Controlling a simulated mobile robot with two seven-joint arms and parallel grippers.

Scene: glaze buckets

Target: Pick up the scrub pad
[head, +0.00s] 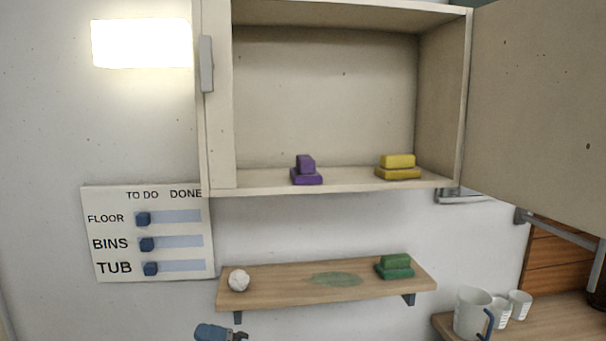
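No label marks the scrub pad. Three two-tier pads, each a small block on a wider base, show in the head view. The green pad (394,267) sits at the right end of the wooden shelf, beside a green smear (333,279). The purple pad (306,171) and the yellow pad (398,167) stand on the floor of the open cabinet above. A blue-grey part (217,333) at the bottom edge, below the shelf's left end, looks like my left gripper. It is cut off, its fingers are unclear, and it is apart from all pads. My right gripper is out of view.
A white ball (239,280) sits at the left end of the wooden shelf (285,290). The cabinet door (540,100) stands open at the right. A to-do board (150,232) with blue sliders hangs at left. A pitcher (472,312) and white cups stand at lower right.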

